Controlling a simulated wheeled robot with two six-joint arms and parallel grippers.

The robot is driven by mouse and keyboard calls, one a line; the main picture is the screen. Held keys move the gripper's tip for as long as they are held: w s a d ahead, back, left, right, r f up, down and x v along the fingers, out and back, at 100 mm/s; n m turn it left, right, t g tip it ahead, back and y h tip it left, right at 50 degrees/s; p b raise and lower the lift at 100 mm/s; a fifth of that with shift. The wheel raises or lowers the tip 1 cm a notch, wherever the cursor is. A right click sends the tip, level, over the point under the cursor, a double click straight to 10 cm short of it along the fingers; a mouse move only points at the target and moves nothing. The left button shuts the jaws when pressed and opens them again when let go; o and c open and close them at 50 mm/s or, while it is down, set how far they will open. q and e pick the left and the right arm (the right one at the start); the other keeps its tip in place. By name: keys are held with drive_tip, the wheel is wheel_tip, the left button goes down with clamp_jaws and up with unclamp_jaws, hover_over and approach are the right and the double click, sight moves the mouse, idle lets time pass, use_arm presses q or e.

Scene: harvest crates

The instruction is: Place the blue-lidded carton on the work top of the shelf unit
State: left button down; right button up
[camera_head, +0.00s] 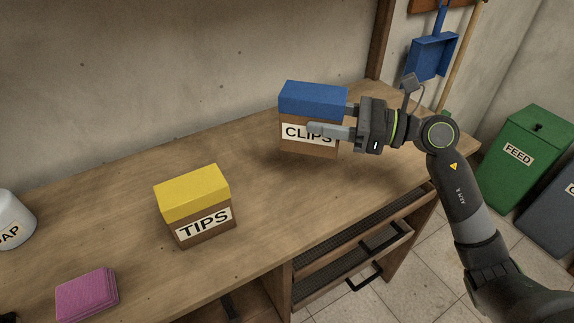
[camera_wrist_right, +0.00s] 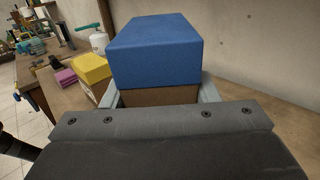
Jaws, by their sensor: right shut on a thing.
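The blue-lidded carton (camera_head: 308,141) is brown with a "CLIPS" label and stands upright at the right part of the wooden work top (camera_head: 120,211) in the head view. My right gripper (camera_head: 326,120) is shut on it from the right, one finger across the label side, the other mostly hidden behind. In the right wrist view the carton (camera_wrist_right: 153,50) sits between the two fingers. I cannot tell for sure whether its base touches the work top.
A yellow-lidded "TIPS" carton (camera_head: 194,194) stands left of the held carton. A pink block (camera_head: 86,294) and a white container (camera_head: 12,220) are further left. An open drawer (camera_head: 352,262) juts out in front. A green FEED bin (camera_head: 525,160) stands at right.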

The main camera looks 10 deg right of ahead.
wheel_tip(320, 180, down, 9)
drive_tip(key=shift+f+p, duration=0.15)
drive_tip(key=shift+p, duration=0.15)
drive_tip(key=shift+f, duration=0.2)
drive_tip(key=o, duration=0.7)
drive_tip(key=shift+f, duration=0.1)
drive_tip(key=o, duration=0.4)
drive_tip(key=shift+s+d+r, duration=0.1)
drive_tip(key=shift+r, duration=0.1)
